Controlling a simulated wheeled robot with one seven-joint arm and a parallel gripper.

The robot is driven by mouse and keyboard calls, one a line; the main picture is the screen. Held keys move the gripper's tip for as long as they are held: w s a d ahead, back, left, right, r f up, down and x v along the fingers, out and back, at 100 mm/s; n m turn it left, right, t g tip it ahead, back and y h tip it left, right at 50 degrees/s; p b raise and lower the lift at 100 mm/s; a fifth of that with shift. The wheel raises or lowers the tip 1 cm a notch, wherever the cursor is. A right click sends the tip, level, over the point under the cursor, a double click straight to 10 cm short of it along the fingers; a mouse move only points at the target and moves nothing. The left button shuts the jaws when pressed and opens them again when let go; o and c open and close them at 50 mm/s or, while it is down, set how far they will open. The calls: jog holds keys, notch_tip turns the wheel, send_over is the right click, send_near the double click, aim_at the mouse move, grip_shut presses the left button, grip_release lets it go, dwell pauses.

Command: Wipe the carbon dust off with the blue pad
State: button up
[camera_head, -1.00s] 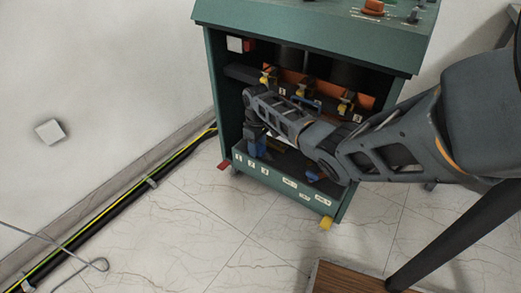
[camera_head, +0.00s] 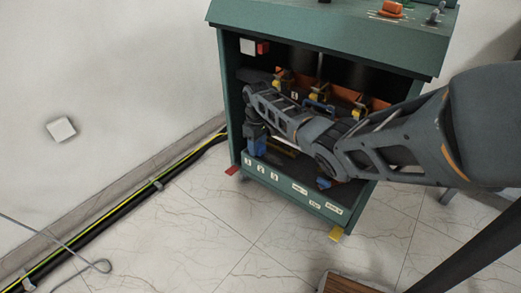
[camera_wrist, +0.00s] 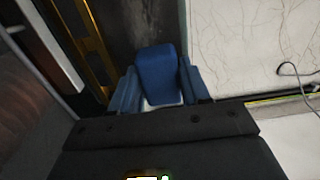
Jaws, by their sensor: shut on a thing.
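The blue pad (camera_wrist: 158,72) is held between the two blue fingers of my gripper (camera_wrist: 160,88) in the wrist view, its lower edge pale. In the head view my gripper (camera_head: 255,138) is inside the open front of the green cabinet (camera_head: 234,110), at its left end, pointing down. The pad cannot be told apart from the fingers there. A dark grey, mottled surface (camera_wrist: 148,24) lies just beyond the pad in the wrist view. I cannot tell whether its dark patches are carbon dust, or whether the pad touches it.
Yellow and orange fittings (camera_head: 285,78) line the cabinet's interior behind my arm. A labelled front sill (camera_head: 290,187) closes the bottom. A black and yellow cable run (camera_head: 120,205) follows the wall at left. A wooden top (camera_head: 350,285) stands at the bottom edge.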

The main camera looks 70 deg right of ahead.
aim_at(270, 155)
jog(key=shift+w+d+b, duration=0.15)
jog(key=shift+w+b, duration=0.15)
jog(key=shift+w, duration=0.2)
jog(key=shift+s+d+f+b, duration=0.1)
jog(key=shift+s+d+b, duration=0.1)
jog(key=shift+d+b, duration=0.35)
jog(key=shift+s+p, duration=0.65)
jog(key=shift+p, duration=0.45)
jog(key=shift+s+a+p, duration=0.15)
jog(key=shift+s+p, duration=0.6)
jog(key=shift+p, duration=0.05)
jog(key=shift+s, duration=0.1)
jog(key=shift+s+a+p, duration=0.25)
jog(key=shift+s+p, duration=0.65)
jog(key=shift+p, duration=0.3)
jog(key=shift+s+a, duration=0.1)
jog(key=shift+s, duration=0.25)
